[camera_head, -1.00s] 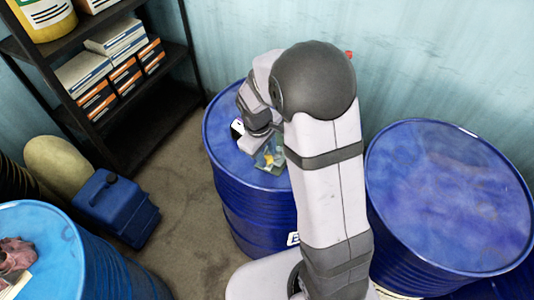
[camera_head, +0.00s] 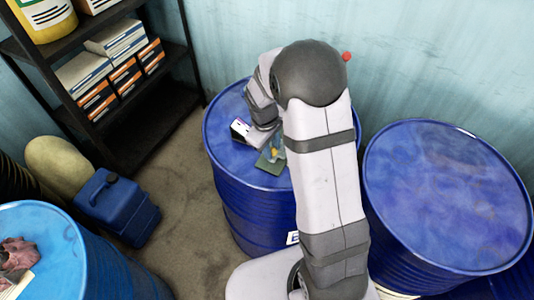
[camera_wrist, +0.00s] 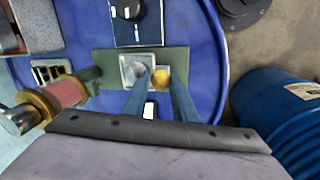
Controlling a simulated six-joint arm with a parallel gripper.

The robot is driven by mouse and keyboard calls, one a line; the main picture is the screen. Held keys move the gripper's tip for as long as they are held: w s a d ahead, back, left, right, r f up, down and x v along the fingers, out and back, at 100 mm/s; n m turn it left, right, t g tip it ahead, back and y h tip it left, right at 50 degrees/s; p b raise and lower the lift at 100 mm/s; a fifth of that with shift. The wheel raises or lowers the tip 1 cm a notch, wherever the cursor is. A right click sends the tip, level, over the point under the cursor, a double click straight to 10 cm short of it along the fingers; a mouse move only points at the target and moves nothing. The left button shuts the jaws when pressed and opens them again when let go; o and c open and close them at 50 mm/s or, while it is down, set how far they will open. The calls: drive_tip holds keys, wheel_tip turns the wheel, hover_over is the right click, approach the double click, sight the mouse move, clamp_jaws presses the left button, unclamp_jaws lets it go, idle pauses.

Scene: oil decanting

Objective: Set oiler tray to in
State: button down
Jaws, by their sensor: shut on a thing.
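A flat dark green plate (camera_wrist: 106,60), which may be the oiler tray, lies over the blue drum top in the wrist view. It also shows in the head view (camera_head: 270,166). A pale square cup-like part (camera_wrist: 132,66) and a small yellow knob (camera_wrist: 161,79) sit at its middle. My gripper (camera_wrist: 160,76) reaches down with its two blue-grey fingers on either side of the yellow knob and appears shut on it. In the head view the yellow knob (camera_head: 274,152) shows beside my wrist, and my arm hides the fingertips.
A blue box with a black knob (camera_wrist: 138,28) lies beyond the plate. A red cylinder with brass ends (camera_wrist: 62,94) is at the left. The middle drum (camera_head: 228,150) stands beside a bare-topped right drum (camera_head: 445,190). A black shelf (camera_head: 150,120) and blue canister (camera_head: 118,208) are left.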

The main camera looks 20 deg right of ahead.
drive_tip(key=w+d, duration=0.3)
drive_tip(key=shift+w+d+r, duration=0.1)
drive_tip(key=shift+w+d, duration=0.1)
drive_tip(key=shift+w, duration=0.05)
drive_tip(key=c, duration=1.7)
unclamp_jaws()
drive_tip(key=shift+w+d, duration=0.1)
drive_tip(key=shift+c, duration=0.2)
wheel_tip(320, 180, up, 7)
drive_tip(key=s+a+b, duration=0.1)
drive_tip(key=shift+a+b, duration=0.15)
drive_tip(key=shift+b, duration=0.25)
